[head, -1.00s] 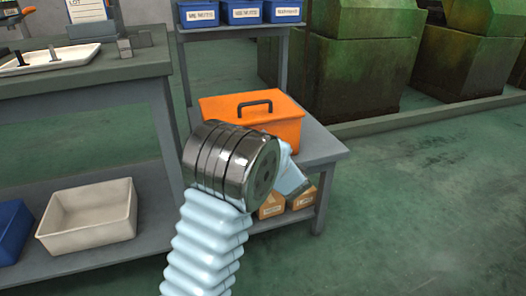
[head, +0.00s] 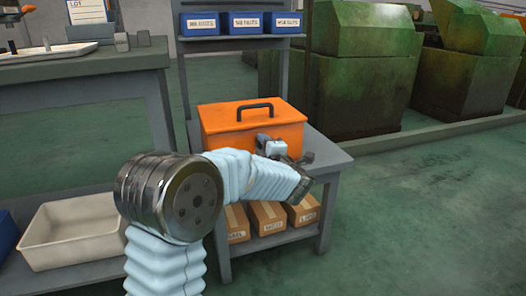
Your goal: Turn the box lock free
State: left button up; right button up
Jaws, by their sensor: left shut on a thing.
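The orange box (head: 225,128) with a black top handle sits on the grey side table (head: 332,158), its lid down. My left arm reaches in from below, bends at a large metal joint, and ends at the box's front right. My left gripper (head: 266,143) is shut there against the front face. The box lock is too small and too covered by the gripper to make out, and its turn cannot be told. My right gripper is not in view.
Labelled blue bins (head: 246,22) stand on the shelf above the box. Cardboard boxes (head: 268,215) stand on the table's lower shelf. A white tray (head: 62,232) lies under the left workbench (head: 75,66). Green machines (head: 365,85) stand behind; the right floor is clear.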

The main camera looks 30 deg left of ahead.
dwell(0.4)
pick_arm(q)
jog(key=o, duration=1)
jog(key=shift+o, duration=0.2)
jog(key=p+v, duration=0.1)
jog(key=v, duration=1.2)
jog(key=shift+s+d, duration=0.3)
jog(key=shift+f, duration=0.15)
